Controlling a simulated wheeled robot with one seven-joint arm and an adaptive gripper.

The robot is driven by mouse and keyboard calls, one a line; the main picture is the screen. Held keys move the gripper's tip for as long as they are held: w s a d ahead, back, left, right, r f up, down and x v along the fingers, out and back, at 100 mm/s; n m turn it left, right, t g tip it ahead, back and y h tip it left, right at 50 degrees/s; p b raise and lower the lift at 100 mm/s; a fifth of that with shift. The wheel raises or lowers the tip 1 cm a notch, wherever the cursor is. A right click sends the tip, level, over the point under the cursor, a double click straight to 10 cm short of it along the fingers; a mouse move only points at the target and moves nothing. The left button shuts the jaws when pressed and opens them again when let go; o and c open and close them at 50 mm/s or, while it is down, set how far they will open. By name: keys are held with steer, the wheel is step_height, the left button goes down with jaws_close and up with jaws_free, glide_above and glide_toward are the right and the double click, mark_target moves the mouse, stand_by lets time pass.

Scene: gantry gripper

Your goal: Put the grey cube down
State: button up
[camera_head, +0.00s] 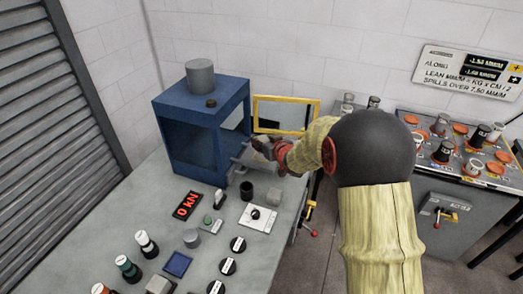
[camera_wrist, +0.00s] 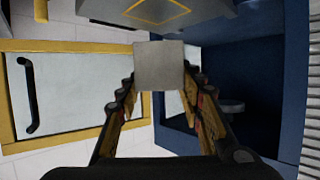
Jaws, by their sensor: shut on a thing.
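The grey cube (camera_wrist: 160,62) is held between the fingertips of my gripper (camera_wrist: 160,84) in the wrist view, with its plain square face showing. In the camera_head view my gripper (camera_head: 264,149) is in front of the open side of the blue press frame (camera_head: 185,118), beside its yellow-framed door (camera_head: 285,115). The cube is hard to make out there. In the wrist view the blue frame (camera_wrist: 250,35) is on the right, with a round grey platen (camera_wrist: 232,105) inside it. No surface touching the underside of the cube can be made out.
The yellow-framed door stands open, close to my gripper. The grey bench (camera_head: 125,225) carries a red force display (camera_head: 187,206), a dark cup (camera_head: 246,191), a grey cylinder (camera_head: 192,238) and several knobs and buttons. A second table with samples (camera_head: 460,150) stands on the right under a sign (camera_head: 470,75).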

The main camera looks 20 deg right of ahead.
steer(key=shift+w+f, duration=0.3)
steer(key=shift+f, duration=0.05)
steer(key=shift+w+f+b, duration=0.2)
steer(key=shift+f+b, duration=0.55)
steer(key=shift+f, duration=0.9)
steer(key=shift+f, duration=0.1)
steer(key=o, duration=1.4)
steer(key=shift+f, duration=0.1)
